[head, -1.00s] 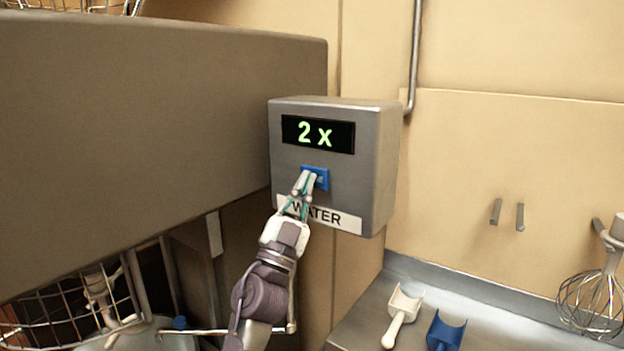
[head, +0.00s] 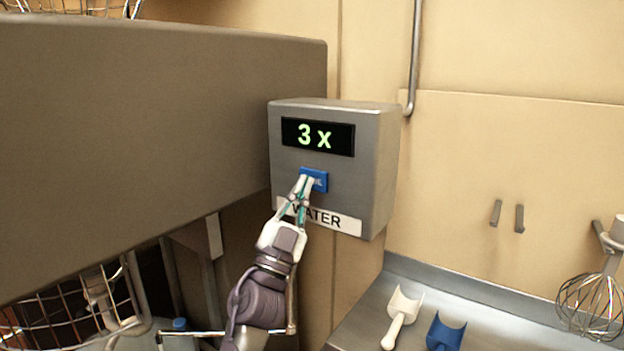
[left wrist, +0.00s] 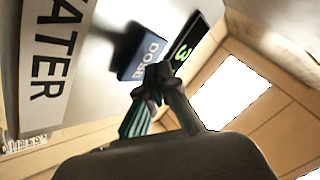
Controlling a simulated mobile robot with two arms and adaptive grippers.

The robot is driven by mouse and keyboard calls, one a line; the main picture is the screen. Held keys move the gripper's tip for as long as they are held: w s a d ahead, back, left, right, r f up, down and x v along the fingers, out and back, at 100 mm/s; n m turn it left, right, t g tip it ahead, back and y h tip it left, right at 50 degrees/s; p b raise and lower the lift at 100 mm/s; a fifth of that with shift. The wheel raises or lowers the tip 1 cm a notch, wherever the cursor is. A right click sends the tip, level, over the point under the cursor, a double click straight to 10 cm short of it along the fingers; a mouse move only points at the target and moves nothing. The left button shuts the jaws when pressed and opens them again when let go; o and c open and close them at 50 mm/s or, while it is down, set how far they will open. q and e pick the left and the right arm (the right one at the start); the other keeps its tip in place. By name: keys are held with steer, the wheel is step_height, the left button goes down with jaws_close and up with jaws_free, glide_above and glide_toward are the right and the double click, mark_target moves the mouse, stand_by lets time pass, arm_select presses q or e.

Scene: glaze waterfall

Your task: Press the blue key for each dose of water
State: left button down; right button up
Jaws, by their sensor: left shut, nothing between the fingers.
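The grey water dispenser (head: 370,165) is fixed to the wall and bears a WATER label. Its dark display (head: 345,139) reads "3 x" in green. The blue key (head: 317,171) is below the display; it also shows with lettering in the left wrist view (left wrist: 140,62). My left gripper (head: 304,181) is shut and empty, its fingertips in front of the key's lower left part. In the left wrist view the tips (left wrist: 158,76) are close to the key; I cannot tell whether they touch it. My right gripper is not in view.
A large brown panel (head: 150,140) stands left of the dispenser. A white scoop (head: 402,316), a blue scoop (head: 445,332) and a hanging whisk (head: 592,300) are at the lower right, by a metal counter. A wire basket (head: 75,312) is at the lower left.

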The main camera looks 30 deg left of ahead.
arm_select(q)
steer(key=shift+s, duration=0.3)
steer(key=s, duration=0.3)
steer(key=s+p, duration=0.1)
steer(key=s, duration=0.1)
steer(key=shift+a, duration=0.25)
steer(key=shift+y, duration=0.3)
stand_by(3.5)
steer(key=s+n+g+y+p, duration=0.45)
steer(key=n+y, duration=0.55)
steer(key=n, duration=0.3)
steer(key=w+b, duration=0.2)
steer(key=w, duration=0.7)
steer(key=shift+w+d, duration=0.25)
steer(key=shift+d, duration=0.1)
